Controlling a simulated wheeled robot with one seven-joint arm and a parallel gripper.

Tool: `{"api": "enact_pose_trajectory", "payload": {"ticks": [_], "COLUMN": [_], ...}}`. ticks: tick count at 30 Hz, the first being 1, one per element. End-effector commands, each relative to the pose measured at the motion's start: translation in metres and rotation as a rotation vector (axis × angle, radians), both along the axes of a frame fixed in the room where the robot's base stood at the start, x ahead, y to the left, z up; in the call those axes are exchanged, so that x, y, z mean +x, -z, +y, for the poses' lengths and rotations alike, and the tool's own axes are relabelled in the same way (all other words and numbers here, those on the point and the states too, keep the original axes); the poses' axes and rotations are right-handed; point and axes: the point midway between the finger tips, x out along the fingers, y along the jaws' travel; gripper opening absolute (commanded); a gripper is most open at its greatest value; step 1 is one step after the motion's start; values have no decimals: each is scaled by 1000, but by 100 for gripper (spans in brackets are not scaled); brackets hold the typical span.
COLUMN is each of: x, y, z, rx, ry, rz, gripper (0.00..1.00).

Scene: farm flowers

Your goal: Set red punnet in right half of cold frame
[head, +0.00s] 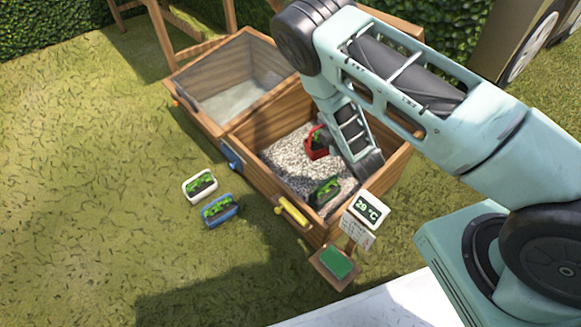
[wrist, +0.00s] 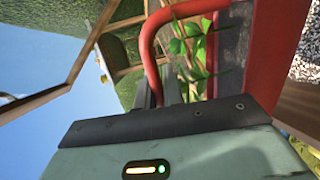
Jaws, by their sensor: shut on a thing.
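The red punnet (head: 316,152) with green seedlings shows over the gravel in the open right half of the wooden cold frame (head: 262,165). My gripper (head: 322,140) is shut on it from the right side, partly hidden by my arm. In the wrist view the red punnet (wrist: 265,55) is close up and turned sideways, with its red handle arching past my fingers and leaves beside them. I cannot tell whether its base touches the gravel. The left half of the frame has a glazed lid (head: 225,85) over it.
A dark green punnet (head: 325,191) stands at the near end of the right half. White (head: 200,186) and blue (head: 219,211) punnets stand on the grass left of the frame. A 29 °C display (head: 369,209) and a green pad (head: 336,262) stand in front.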

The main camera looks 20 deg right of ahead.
Motion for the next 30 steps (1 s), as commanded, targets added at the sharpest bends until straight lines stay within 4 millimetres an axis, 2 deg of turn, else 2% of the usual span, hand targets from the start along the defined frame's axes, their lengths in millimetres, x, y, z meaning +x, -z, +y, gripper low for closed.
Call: {"api": "enact_pose_trajectory", "payload": {"ticks": [3, 8, 13, 18, 21, 24, 30], "x": [38, 81, 120, 139, 145, 149, 153], "y": [19, 45, 93, 134, 151, 164, 176], "z": [21, 49, 71, 81, 84, 86, 87], "rx": [10, 12, 5, -3, -4, -7, -7], "ry": [-49, -117, -177, -206, -215, -220, -224], "rz": [-3, 0, -3, -5, -8, -10, -11], "gripper": [0, 0, 0, 0, 0, 0, 0]}}
